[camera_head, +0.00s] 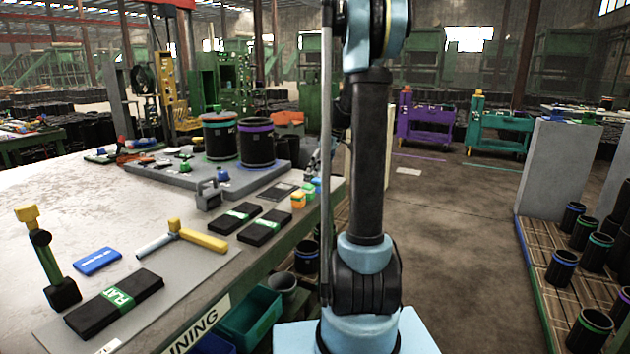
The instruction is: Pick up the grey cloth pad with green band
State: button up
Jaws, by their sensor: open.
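Three dark, flat pads with green bands lie on the table at the left, and I cannot tell which one the task means. The largest pad (115,302) lies near the front edge, its band marked "FLAT". Two smaller pads, a left one (236,217) and a right one (265,227), lie side by side farther back, near the table's right edge. All look almost black rather than clearly grey. My arm stands upright right of the table, its upper part running out of the picture. My gripper is not in view, and nothing is seen touching the pads.
A yellow-handled tool (182,237), a blue packet (97,261) and an upright black tool with a yellow top (47,258) stand or lie around the pads. Two black cylinders, one green-banded (220,138), one purple-banded (256,143), stand behind.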

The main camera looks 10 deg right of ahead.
jog(key=shift+x, duration=1.1)
jog(key=shift+f, duration=0.25)
jog(key=shift+c, duration=0.6)
jog(key=c, duration=1.1)
jog(key=shift+c, duration=0.2)
notch_tip(320, 180, up, 11)
jog(key=shift+f, duration=0.2)
